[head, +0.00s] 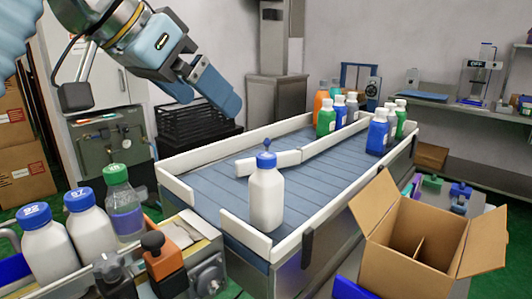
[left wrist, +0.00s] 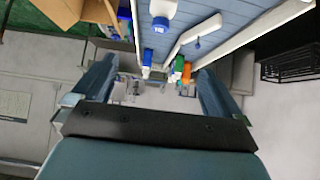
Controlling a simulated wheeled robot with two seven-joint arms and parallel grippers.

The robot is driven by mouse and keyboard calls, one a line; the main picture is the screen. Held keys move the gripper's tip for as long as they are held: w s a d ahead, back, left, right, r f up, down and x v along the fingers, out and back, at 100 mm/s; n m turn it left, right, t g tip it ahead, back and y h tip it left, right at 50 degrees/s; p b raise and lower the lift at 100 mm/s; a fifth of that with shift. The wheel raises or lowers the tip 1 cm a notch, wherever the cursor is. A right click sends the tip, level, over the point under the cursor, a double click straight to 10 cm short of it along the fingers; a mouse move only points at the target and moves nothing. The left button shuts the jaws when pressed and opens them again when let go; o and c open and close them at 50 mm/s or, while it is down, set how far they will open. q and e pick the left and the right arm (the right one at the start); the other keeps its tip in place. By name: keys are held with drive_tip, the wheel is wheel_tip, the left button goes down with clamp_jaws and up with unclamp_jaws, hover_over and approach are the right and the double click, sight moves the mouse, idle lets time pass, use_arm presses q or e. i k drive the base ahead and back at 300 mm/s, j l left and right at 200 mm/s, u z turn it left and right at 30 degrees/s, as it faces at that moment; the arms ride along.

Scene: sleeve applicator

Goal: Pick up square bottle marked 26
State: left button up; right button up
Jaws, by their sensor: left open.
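A white square-shouldered bottle with a blue cap (head: 266,195) stands upright at the near end of the conveyor. Its number is not readable in the head view. In the left wrist view a white bottle with a blue marked cap (left wrist: 162,12) shows at the top edge, its marking too small to read. My left gripper (head: 220,98) is open and empty, above and to the left of the conveyor, apart from the bottle. Its two fingers (left wrist: 155,85) frame the lower part of the left wrist view. My right gripper does not show.
The conveyor (head: 335,170) has white side rails and an angled white guide. Several coloured bottles (head: 378,132) stand at its far end. White bottles with numbered blue caps (head: 90,225) stand at the left. An open cardboard box (head: 410,245) is at the right.

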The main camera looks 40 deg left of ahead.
sight(266, 184)
drive_tip(key=k+l, duration=0.25)
drive_tip(key=k, duration=0.25)
drive_tip(key=k+l, duration=0.2)
drive_tip(key=k, duration=0.25)
drive_tip(key=k+l, duration=0.25)
drive_tip(key=k, duration=0.25)
